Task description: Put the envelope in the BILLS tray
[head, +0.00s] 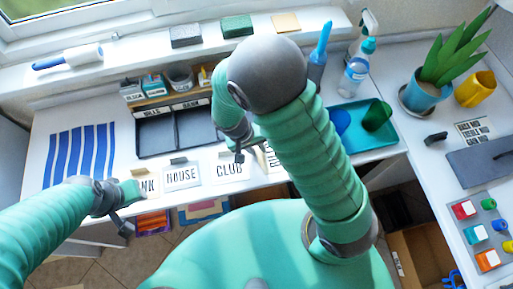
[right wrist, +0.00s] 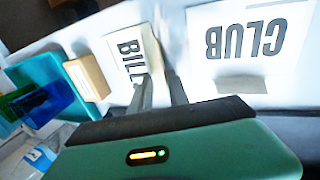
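A pale envelope marked with BILL lettering (right wrist: 130,58) lies at the right end of a row on the desk. In the head view it (head: 270,157) is partly hidden behind my right arm. My right gripper (head: 239,155) is low over the row. In the right wrist view its two fingers (right wrist: 160,88) stand apart at the envelope's edge, with no firm hold visible. The black two-part tray (head: 171,152) stands behind the row; its left label reads BILLS and its right one BANK. My left gripper (head: 122,222) is at the desk's front edge near the leftmost card; its opening is unclear.
HOUSE (head: 181,176) and CLUB (head: 228,170) cards lie left of the BILL envelope. A blue-striped mat (head: 80,155) is at left. A teal tray (head: 385,145) with cups and a bottle (head: 355,75) stand at right. Small containers (head: 152,84) stand behind the black tray.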

